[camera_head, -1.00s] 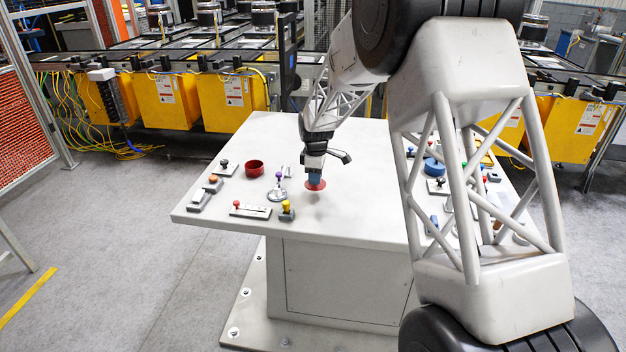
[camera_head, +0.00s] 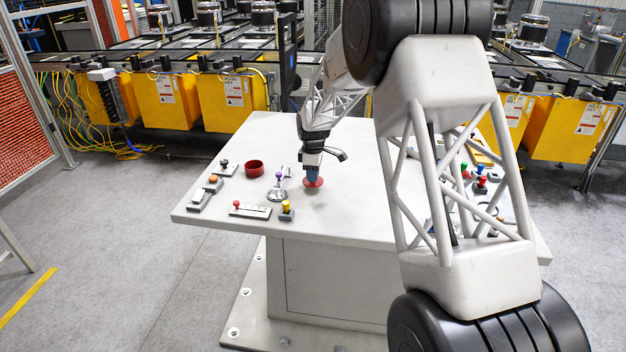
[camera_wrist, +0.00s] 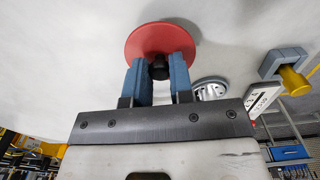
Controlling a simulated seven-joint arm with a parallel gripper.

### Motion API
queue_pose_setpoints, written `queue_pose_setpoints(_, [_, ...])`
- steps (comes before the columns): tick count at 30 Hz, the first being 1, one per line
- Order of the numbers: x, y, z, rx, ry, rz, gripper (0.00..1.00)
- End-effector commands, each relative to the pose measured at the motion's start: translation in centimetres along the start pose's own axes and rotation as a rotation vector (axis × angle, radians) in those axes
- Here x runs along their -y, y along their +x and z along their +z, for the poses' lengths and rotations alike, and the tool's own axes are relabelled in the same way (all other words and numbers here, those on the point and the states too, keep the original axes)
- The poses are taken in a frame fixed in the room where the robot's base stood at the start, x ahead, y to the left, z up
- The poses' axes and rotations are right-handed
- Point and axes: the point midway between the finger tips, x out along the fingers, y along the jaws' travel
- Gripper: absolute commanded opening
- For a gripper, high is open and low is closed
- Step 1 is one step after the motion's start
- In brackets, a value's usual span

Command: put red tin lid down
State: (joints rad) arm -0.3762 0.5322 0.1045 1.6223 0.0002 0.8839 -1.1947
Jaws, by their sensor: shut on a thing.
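The red tin lid (camera_head: 313,183) is a round red disc with a dark knob, low over the white table (camera_head: 345,220) in the head view. My gripper (camera_head: 312,174) is shut on the lid's knob from above. In the wrist view the red lid (camera_wrist: 150,36) spreads beyond the two blue fingers of my gripper (camera_wrist: 159,72), which pinch the black knob. I cannot tell whether the lid touches the table top. A red open tin (camera_head: 254,168) stands to the left of the lid, apart from it.
A purple-knobbed metal lid (camera_head: 278,190) lies just left of my gripper. A yellow-knobbed block (camera_head: 287,210) and a red-knobbed plate (camera_head: 250,210) are nearer the front edge. The table before the lid is clear. My arm hides much of the right side.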

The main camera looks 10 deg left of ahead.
Motion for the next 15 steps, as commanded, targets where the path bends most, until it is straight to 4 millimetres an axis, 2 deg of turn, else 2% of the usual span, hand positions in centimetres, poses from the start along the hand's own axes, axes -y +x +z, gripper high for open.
queue_pose_setpoints(6, [0.0, 2.1, 0.0, 0.0, 0.0, 0.0, 0.0])
queue_pose_setpoints(15, [0.0, 2.3, 0.0, 0.0, 0.0, 0.001, 0.0])
